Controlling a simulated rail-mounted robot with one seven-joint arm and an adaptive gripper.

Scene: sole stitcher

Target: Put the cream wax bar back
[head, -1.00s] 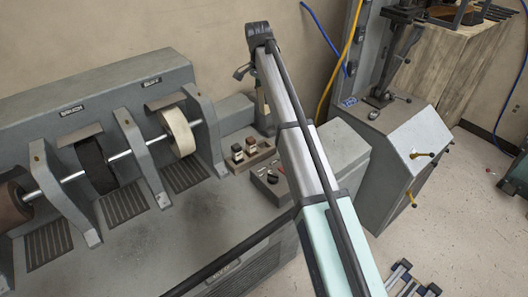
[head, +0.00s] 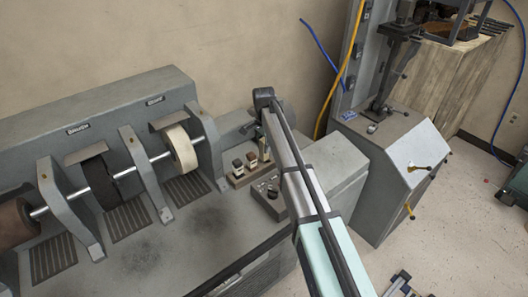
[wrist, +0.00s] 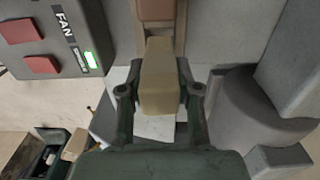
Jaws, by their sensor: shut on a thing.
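The cream wax bar (wrist: 158,78) is between the two dark fingers of my gripper (wrist: 160,92) in the wrist view, and my gripper is shut on it. In the head view my gripper (head: 262,142) is at the back right of the bench, at the right end of a small brown tray (head: 240,183). A cream patch beside it there looks like the held bar. A brown piece (wrist: 157,10) shows just beyond the held bar in the wrist view. I cannot tell whether the bar touches the tray.
A grey control box (wrist: 50,40) with red buttons and a FAN label is close to the left of my gripper in the wrist view. The grey machine housing (wrist: 265,110) is close on the right. The finishing wheels (head: 180,148) are left of the tray in the head view.

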